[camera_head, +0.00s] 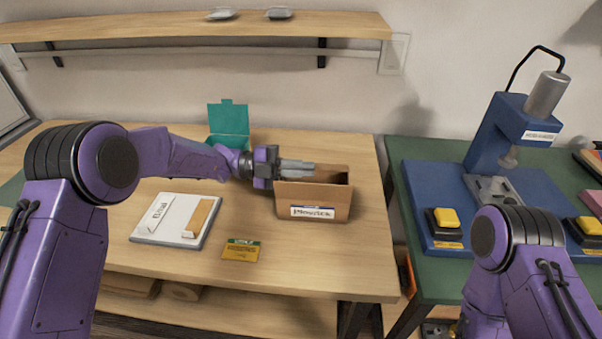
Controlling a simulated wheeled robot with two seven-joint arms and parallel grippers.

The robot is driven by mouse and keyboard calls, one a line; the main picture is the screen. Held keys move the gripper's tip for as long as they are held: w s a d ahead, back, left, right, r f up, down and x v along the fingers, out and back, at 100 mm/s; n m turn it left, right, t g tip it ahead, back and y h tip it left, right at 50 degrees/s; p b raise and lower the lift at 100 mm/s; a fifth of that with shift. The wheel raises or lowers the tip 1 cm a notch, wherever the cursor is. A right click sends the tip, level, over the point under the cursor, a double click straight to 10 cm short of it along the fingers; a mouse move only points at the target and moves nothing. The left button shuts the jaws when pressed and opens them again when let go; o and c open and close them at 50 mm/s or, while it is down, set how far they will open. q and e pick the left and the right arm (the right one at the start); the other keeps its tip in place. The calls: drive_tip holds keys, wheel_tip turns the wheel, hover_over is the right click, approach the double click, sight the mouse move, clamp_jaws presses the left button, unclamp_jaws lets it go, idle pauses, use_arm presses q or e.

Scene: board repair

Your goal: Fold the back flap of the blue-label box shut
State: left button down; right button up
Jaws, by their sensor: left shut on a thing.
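The blue-label box (313,213) is a brown cardboard carton near the right end of the wooden table, with a blue-edged white label on its front. Its top is at least partly open, showing a dark inside at the right. A cardboard panel stands up along its back. My left gripper (298,168) reaches in from the left at the box's top left, with its fingers shut on part of the box. The fingers hide that part, so I cannot tell exactly which panel is held. My right gripper is out of view; only my right arm shows at lower right.
A teal open box (229,118) stands behind my left forearm. A white board (172,238) and a yellow-green packet (241,250) lie in front. A blue press (512,125) stands on the green table at right. A shelf (190,26) hangs above.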

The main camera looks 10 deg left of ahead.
use_arm(q)
drive_tip(key=c, duration=1.3)
unclamp_jaws()
drive_tip(key=shift+c, duration=0.2)
